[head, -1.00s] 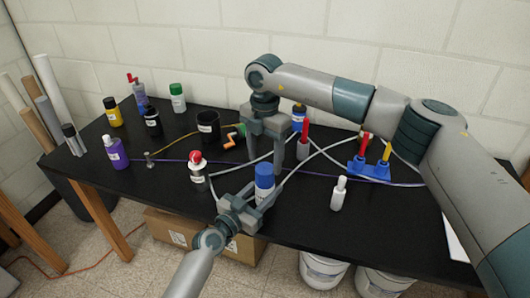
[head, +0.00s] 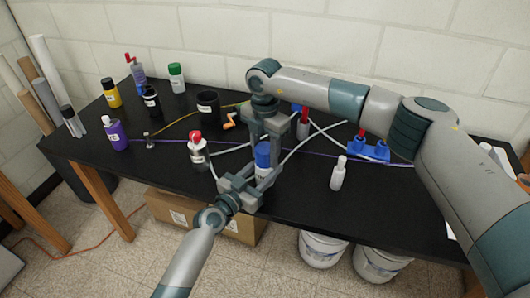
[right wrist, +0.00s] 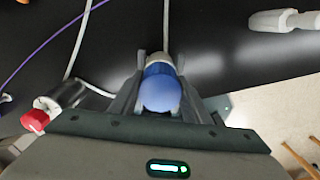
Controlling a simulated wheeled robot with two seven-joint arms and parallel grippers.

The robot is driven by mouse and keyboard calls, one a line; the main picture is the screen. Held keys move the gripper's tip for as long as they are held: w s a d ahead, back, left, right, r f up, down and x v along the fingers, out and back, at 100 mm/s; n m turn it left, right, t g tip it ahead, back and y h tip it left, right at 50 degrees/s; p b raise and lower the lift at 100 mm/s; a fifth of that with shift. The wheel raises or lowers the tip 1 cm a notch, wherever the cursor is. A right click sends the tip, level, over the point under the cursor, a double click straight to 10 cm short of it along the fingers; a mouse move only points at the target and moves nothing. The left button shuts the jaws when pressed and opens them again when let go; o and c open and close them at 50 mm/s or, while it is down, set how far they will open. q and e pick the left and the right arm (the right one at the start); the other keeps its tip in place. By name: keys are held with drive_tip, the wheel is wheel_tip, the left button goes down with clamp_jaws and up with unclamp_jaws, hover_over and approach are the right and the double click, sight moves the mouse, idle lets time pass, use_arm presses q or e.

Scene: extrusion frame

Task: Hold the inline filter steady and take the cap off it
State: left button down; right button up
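The inline filter (head: 262,170) stands upright near the front of the black table, pale-bodied with a blue cap (head: 263,153). The cap also shows in the right wrist view (right wrist: 160,92). My left gripper (head: 257,181) comes in low from the front, its fingers on either side of the filter's lower body. Whether they press on it is not clear. My right gripper (head: 266,137) points down from above, fingers apart and straddling the cap. In the right wrist view the cap lies between its fingers, with no clear grip. The filter's base is partly hidden by my left gripper.
A red-capped bottle (head: 197,152) stands just left of the filter and a white bottle (head: 338,174) to the right. A blue holder (head: 368,150), a black cup (head: 208,106) and several bottles stand farther back. Pale tubes and a purple cable (head: 315,156) cross the table.

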drive_tip(key=c, duration=0.4)
drive_tip(key=shift+o, duration=0.2)
drive_tip(key=n, duration=0.4)
drive_tip(key=shift+n, duration=0.4)
drive_tip(key=n, duration=0.8)
drive_tip(key=shift+n, duration=0.4)
drive_tip(key=n, duration=0.4)
drive_tip(key=shift+r, duration=0.1)
drive_tip(key=n, duration=0.4)
drive_tip(key=shift+n, duration=0.4)
drive_tip(key=n, duration=0.8)
drive_tip(key=shift+n, duration=0.4)
drive_tip(key=n, duration=0.5)
